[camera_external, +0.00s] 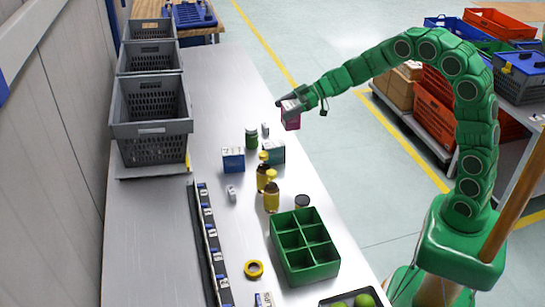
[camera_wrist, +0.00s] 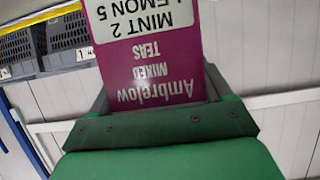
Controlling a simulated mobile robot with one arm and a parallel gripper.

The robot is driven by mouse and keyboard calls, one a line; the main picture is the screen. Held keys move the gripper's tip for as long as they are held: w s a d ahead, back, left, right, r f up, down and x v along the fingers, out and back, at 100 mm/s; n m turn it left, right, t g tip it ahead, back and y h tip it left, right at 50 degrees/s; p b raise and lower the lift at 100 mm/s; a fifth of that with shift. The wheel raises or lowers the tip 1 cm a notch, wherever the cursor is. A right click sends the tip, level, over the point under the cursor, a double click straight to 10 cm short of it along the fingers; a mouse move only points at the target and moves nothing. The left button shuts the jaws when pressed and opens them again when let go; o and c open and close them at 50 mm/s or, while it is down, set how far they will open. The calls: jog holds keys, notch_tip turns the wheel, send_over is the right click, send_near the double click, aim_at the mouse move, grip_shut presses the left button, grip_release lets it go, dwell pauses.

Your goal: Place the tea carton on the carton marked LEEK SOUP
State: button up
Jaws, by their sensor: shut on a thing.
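My gripper (camera_external: 297,100) is shut on the tea carton (camera_external: 292,122), a magenta box with a white part. It is held in the air beyond the bench's right edge, over the floor side. In the wrist view the tea carton (camera_wrist: 160,55) shows large between the jaws (camera_wrist: 165,118), its print "Ambrelow MIXED TEAS" upside down. On the bench stand a blue-and-white carton (camera_external: 233,161) and a teal-and-white carton (camera_external: 272,153). Their print is too small to read, so I cannot tell which is marked LEEK SOUP. The tea carton is apart from both.
A green jar (camera_external: 251,138), yellow-brown bottles (camera_external: 272,196) and a small white box (camera_external: 232,194) stand near the cartons. A green divided tray (camera_external: 304,264) is nearer. Grey crates (camera_external: 151,128) stand at the left back. The bench top (camera_external: 210,75) is clear at the far end.

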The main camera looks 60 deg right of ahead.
jog(key=shift+w+a+f, duration=0.1)
jog(key=shift+w+f, duration=1)
jog(key=shift+f, duration=0.5)
jog(key=shift+w+a+f, duration=0.1)
jog(key=shift+w+f, duration=1)
jog(key=shift+f, duration=0.55)
jog(key=shift+w+f, duration=1.1)
jog(key=shift+f, duration=0.5)
jog(key=shift+f, duration=0.15)
jog(key=o, duration=1.1)
jog(key=shift+s+d+r, duration=0.3)
jog(key=shift+d+r, duration=0.05)
jog(key=shift+r, duration=0.05)
jog(key=v, duration=1.1)
jog(key=shift+s+f, duration=0.1)
jog(key=shift+f, duration=0.05)
